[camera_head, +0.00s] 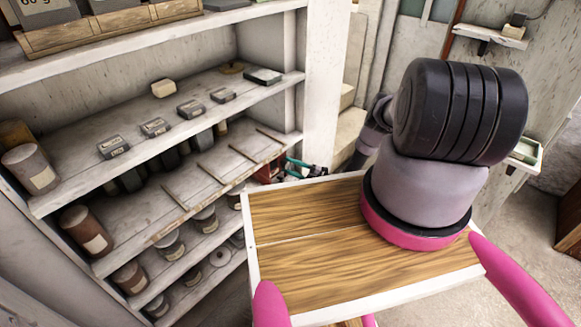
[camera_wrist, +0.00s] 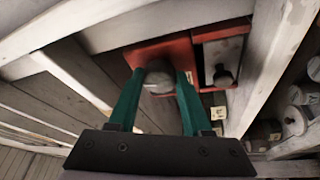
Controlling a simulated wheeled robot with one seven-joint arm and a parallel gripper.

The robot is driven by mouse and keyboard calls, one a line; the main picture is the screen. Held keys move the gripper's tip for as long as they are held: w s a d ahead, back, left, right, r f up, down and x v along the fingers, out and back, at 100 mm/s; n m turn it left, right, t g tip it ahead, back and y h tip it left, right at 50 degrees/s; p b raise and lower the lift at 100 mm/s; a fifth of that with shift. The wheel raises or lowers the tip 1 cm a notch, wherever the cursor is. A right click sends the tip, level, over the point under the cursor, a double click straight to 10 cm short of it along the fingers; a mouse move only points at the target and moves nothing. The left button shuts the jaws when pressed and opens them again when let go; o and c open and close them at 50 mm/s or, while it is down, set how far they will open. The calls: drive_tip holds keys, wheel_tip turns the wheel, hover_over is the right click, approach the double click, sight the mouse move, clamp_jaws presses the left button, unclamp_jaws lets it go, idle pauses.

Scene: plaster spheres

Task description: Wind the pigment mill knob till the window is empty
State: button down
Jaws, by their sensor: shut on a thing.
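The red pigment mill (camera_head: 268,172) sits at the right end of a lower shelf in the head view, partly hidden behind my arm. In the wrist view its red body (camera_wrist: 150,51) carries a rounded grey knob (camera_wrist: 158,88). To the right is a red-framed window (camera_wrist: 222,58) with a pale grey inside and a dark shape low in it; I cannot tell how much pigment that is. My gripper has teal fingers (camera_wrist: 160,82), shut on the knob from both sides. The gripper also shows small in the head view (camera_head: 298,168).
The white shelf unit (camera_head: 145,65) holds several jars and small boxes at the left. A white upright (camera_head: 328,70) stands close behind the mill. In the wrist view, white shelf boards (camera_wrist: 140,28) and a post surround the mill closely, with jars (camera_wrist: 300,95) at right.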

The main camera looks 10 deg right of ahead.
idle(0.3)
drive_tip(key=shift+c, duration=1.7)
unclamp_jaws()
drive_tip(key=shift+d, duration=0.1)
drive_tip(key=v, duration=1)
drive_tip(key=shift+s+d, duration=0.2)
drive_tip(key=shift+s, duration=0.05)
